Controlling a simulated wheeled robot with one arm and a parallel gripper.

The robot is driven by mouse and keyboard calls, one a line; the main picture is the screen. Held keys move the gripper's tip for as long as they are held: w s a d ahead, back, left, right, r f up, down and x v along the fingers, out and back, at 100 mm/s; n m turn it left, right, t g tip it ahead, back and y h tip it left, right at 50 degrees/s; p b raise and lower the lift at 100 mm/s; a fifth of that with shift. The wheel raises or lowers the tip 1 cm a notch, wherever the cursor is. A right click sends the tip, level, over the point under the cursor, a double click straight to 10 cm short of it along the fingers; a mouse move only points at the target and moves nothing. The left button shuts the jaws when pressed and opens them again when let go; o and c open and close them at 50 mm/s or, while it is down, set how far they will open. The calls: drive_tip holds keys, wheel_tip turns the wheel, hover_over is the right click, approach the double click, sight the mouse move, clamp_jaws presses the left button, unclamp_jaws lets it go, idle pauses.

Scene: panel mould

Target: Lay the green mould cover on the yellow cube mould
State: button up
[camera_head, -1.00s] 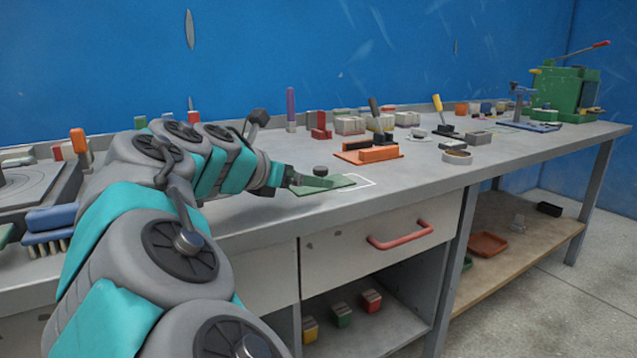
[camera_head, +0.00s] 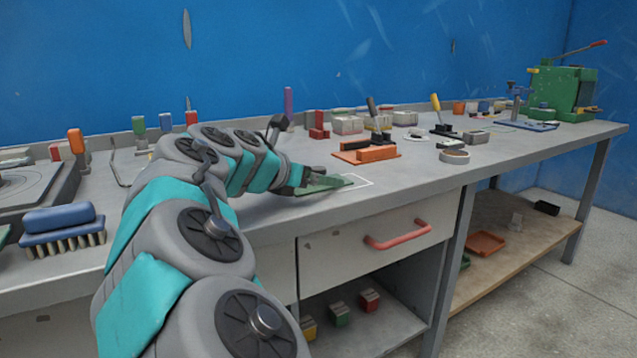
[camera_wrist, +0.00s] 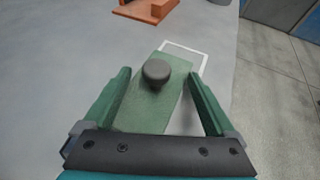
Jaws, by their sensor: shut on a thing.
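The green mould cover (camera_head: 335,182) is a flat plate lying at the bench's front edge, partly over a white outlined rectangle. In the wrist view the cover (camera_wrist: 150,103) shows a round dark grey knob (camera_wrist: 156,72). My gripper (camera_wrist: 159,74) has its green fingers on either side of the knob and is shut on the cover; the exact contact is hard to see. In the head view my gripper (camera_head: 312,176) hides the knob. I cannot surely pick out the yellow cube mould; a small yellow block (camera_head: 308,328) stands on the shelf below, partly cut off by the cabinet.
Pale moulds (camera_head: 348,125) line the back. A blue brush (camera_head: 60,222) lies at left. A red drawer handle (camera_head: 398,238) juts out in front. Bare bench surrounds the cover.

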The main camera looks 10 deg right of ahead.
drive_tip(key=c, duration=0.5)
drive_tip(key=shift+c, duration=0.3)
